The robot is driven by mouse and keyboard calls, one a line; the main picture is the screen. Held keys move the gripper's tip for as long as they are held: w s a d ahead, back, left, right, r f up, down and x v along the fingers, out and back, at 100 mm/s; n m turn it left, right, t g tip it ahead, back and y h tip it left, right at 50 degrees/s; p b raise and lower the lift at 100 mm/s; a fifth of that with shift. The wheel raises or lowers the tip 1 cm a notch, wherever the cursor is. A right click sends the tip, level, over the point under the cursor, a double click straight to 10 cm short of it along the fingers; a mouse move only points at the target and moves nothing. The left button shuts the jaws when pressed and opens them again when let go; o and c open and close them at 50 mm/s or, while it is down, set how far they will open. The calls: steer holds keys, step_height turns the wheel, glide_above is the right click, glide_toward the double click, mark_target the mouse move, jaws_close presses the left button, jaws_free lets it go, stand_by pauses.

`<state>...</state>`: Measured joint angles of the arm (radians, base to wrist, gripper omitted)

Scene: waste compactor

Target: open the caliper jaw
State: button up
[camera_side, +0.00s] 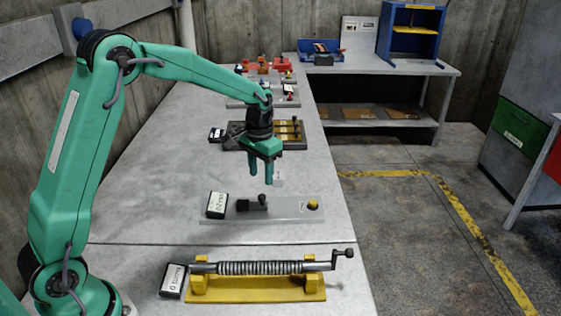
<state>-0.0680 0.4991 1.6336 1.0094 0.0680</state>
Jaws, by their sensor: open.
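My green gripper (261,178) hangs pointing down above the grey table, with its two fingers apart and nothing visible between them. Below it is a flat grey plate (285,208) with a dark handle-like piece (252,203) at its left and a yellow knob (313,203) at its right. A tilted display (216,205) stands at the plate's left end; its text is too small to read surely. This plate may be the caliper; I cannot tell how its jaw stands. My gripper appears apart from the dark piece, over or just behind it.
In front, a yellow stand (255,289) holds a ribbed metal rod (265,267) with a crank and a display. Behind my gripper are a dark block with brass bars (288,133) and several small fixtures. A blue cabinet (412,32) stands at the back. The table's left middle is clear.

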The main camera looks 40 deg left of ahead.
mark_target(262, 195)
steer(key=shift+f, duration=3.5)
steer(key=shift+c, duration=0.2)
jaws_close()
